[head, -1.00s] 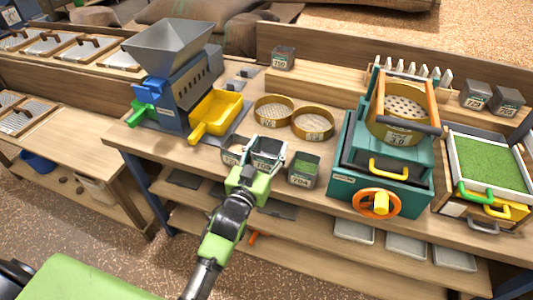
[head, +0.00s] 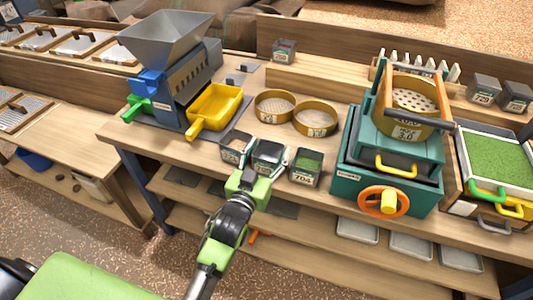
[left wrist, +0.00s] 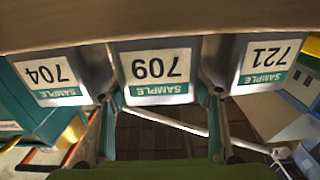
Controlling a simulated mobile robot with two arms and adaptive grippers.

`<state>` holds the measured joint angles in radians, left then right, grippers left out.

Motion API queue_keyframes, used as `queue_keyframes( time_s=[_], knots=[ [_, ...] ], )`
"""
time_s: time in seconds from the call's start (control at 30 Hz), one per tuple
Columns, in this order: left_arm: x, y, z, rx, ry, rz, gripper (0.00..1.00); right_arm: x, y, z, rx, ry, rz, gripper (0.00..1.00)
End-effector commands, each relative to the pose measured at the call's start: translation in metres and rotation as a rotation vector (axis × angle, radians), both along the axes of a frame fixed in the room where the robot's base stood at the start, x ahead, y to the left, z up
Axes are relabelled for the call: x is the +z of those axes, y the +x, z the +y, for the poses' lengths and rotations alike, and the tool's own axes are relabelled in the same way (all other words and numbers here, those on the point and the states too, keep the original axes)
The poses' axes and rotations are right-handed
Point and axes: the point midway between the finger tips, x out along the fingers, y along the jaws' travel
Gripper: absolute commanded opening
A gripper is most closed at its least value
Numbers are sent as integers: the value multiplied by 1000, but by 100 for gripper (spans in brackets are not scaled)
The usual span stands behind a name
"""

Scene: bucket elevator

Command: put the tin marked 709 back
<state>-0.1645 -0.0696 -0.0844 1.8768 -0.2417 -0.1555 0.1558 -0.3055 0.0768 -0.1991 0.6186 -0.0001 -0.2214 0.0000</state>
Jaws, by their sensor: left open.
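The tin marked 709 (head: 268,153) stands at the bench's front edge, in the middle of a row of three tins. Its label reads upside down in the left wrist view (left wrist: 156,72). My left gripper (head: 262,163) is open at this tin, with one finger on each side of it. In the left wrist view, the fingers (left wrist: 160,115) show near its lower corners; I cannot tell whether they touch it. My right gripper is not in view.
Tin 704 (head: 306,168), with green contents, stands close on the right; tin 721 (head: 236,149) stands close on the left. Two sieves (head: 274,106) lie behind. A teal machine (head: 388,180) is at right, a yellow tray (head: 214,108) at left. Another tin (head: 284,52) stands on the back shelf.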

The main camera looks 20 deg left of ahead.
Motion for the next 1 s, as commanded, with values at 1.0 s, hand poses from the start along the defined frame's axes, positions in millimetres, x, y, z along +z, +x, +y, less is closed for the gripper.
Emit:
queue_keyframes(
  time_s=[1.0],
  knots=[
    [4,-120,4,0,0,-1,59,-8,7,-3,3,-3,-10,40]
  ],
)
